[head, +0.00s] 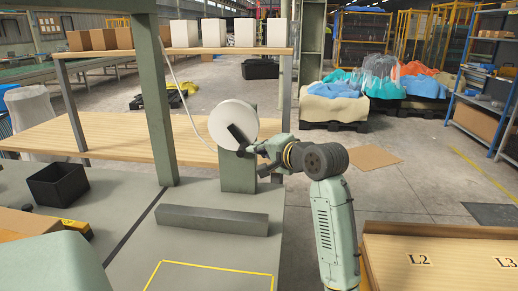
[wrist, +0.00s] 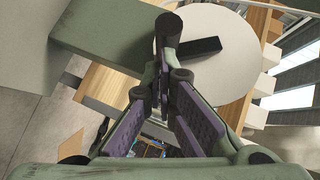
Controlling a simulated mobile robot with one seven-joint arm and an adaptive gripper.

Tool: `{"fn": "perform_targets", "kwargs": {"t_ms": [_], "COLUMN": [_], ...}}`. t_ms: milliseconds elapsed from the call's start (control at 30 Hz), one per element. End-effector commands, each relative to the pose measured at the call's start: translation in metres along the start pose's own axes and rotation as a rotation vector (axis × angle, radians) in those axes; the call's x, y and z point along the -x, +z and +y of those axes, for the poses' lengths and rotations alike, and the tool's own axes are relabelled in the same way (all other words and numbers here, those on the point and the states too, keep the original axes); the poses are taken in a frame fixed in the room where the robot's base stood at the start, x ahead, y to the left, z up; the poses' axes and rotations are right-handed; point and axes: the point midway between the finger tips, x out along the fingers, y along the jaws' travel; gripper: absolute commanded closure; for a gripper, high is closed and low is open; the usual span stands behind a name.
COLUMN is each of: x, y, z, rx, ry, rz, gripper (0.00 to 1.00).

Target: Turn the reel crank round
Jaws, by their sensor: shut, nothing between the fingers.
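The reel is a white disc (head: 222,119) on a green-grey post (head: 238,172) at the back of the bench. Its black crank arm (head: 238,134) slants from near the disc's middle down to the right. In the wrist view the disc (wrist: 225,75) fills the upper right, with the crank arm (wrist: 200,48) and the round dark crank handle (wrist: 169,30) in front. My gripper (wrist: 163,82) is shut and empty, its tips close by the handle; I cannot tell whether they touch it. In the head view my gripper (head: 256,149) reaches the disc from the right.
A grey block (head: 213,220) lies on the green bench below the post. A green upright (head: 157,95) stands left of the reel. A black bin (head: 58,183) sits further left. A wooden table (head: 105,130) stands behind. A wooden tray (head: 440,245) is at right.

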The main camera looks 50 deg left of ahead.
Motion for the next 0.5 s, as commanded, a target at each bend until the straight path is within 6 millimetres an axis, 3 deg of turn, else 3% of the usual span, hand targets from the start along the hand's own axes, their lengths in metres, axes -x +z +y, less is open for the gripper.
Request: {"fn": "perform_targets", "kwargs": {"t_ms": [500], "x": [-0.0042], "y": [0.0047], "z": [0.0055], "rx": [-0.061], "ry": [-0.061], "rz": [-0.001], "gripper": [1.00]}}
